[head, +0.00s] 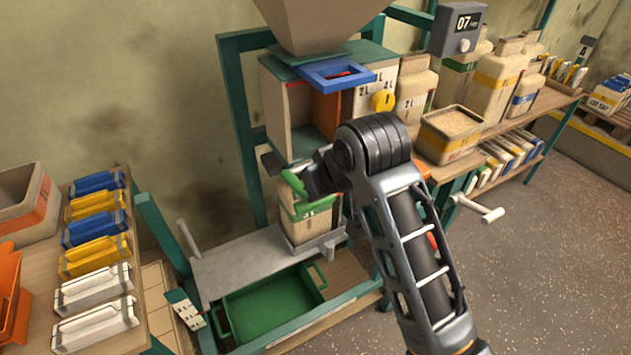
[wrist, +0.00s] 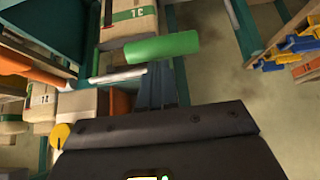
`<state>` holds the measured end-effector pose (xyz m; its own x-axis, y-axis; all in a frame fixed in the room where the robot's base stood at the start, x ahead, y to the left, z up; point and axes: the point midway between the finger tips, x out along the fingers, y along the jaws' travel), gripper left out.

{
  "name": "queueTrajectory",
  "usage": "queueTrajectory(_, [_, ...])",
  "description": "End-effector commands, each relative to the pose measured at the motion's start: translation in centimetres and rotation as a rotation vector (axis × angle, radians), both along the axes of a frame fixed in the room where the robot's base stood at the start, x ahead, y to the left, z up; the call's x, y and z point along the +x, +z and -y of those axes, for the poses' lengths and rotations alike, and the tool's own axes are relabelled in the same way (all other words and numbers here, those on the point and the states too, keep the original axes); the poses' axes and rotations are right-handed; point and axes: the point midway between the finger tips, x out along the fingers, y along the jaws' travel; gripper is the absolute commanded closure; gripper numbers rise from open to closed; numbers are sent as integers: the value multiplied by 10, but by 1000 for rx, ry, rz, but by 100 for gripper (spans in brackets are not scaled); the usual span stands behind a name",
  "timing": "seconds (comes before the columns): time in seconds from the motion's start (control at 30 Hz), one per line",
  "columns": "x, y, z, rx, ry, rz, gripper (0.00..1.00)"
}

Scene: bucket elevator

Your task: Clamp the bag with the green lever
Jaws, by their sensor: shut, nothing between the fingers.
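The green lever (head: 296,184) sits at the top of the bag, under the machine's spout. In the wrist view the green lever (wrist: 162,47) is a thick green bar lying across the front of the bag. The bag (head: 308,222) is beige with a green band and stands upright on a small grey platform; part of it also shows in the wrist view (wrist: 128,28). My gripper (head: 318,180) is beside the lever, with its fingers partly hidden by my arm. In the wrist view my gripper (wrist: 161,82) is shut and empty, its fingertips close to the lever; contact cannot be told.
A blue slide frame (head: 338,76) is above, under the grey hopper (head: 318,22). A green tray (head: 272,305) lies below the platform. An open box of grain (head: 450,132) and filled bags stand on the right bench. A crank handle (head: 478,208) sticks out at right.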

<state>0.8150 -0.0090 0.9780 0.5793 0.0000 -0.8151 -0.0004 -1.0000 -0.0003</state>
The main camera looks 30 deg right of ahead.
Motion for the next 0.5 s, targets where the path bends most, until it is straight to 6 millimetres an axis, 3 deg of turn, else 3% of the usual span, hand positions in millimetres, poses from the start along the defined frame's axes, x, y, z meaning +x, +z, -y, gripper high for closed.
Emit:
queueTrajectory(0.03, [-3, -12, 0, 0, 0, 29, 100])
queueTrajectory(0.5, [-20, -60, 0, 0, 0, 212, 100])
